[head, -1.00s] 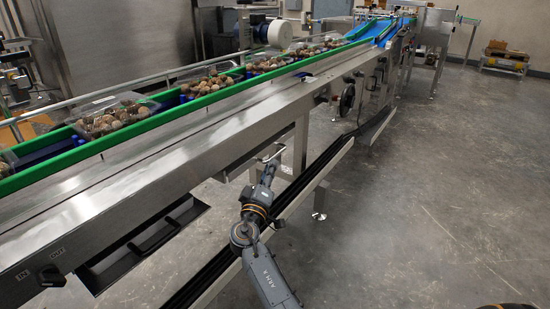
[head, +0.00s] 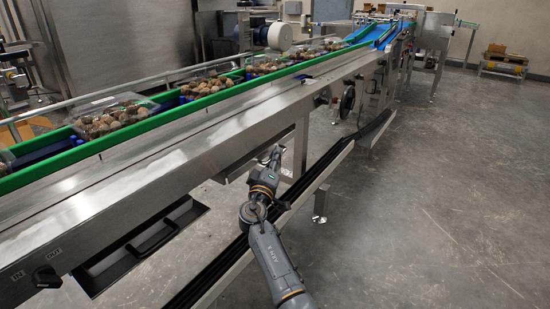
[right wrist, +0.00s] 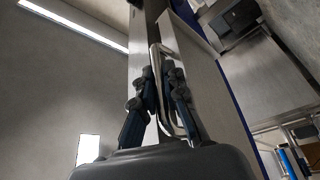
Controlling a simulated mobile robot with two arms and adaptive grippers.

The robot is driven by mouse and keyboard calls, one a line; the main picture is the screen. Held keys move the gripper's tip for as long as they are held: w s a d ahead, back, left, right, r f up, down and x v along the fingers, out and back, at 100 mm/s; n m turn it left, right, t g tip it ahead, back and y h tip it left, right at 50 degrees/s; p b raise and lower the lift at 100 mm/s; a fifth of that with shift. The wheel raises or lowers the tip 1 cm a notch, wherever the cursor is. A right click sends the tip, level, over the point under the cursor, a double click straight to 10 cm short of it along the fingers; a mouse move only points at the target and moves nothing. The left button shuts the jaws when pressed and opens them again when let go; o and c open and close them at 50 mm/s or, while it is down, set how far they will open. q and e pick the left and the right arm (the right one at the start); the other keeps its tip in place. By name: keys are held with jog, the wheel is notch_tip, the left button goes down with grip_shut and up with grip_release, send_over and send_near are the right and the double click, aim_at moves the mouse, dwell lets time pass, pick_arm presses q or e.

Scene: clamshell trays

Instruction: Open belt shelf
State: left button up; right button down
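The belt shelf (head: 232,166) is a metal panel under the long conveyor, at the middle of the head view. Its bent metal handle (right wrist: 157,62) shows clearly in the right wrist view. My right gripper (head: 274,155) is at the shelf's front edge in the head view, where it hides most of the handle. In the right wrist view, my right gripper (right wrist: 161,78) has its dark fingers drawn in on both sides of the handle bar, close against it. My left gripper is out of view.
The conveyor (head: 200,140) carries clear clamshell trays (head: 108,118) of round brown items behind a green rail (head: 150,124). A dark pull-out with a handle (head: 155,238) hangs under its near end. A low black rail (head: 225,240) runs below. The grey floor (head: 440,190) at right is clear.

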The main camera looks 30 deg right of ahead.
jog(key=s+d+p, duration=0.1)
jog(key=s+d, duration=0.2)
jog(key=s, duration=0.5)
jog(key=s+d+p, duration=0.2)
jog(key=s+d, duration=0.2)
jog(key=s, duration=0.5)
jog(key=shift+f, duration=0.1)
jog(key=c, duration=1.7)
grip_release()
jog(key=v, duration=1.2)
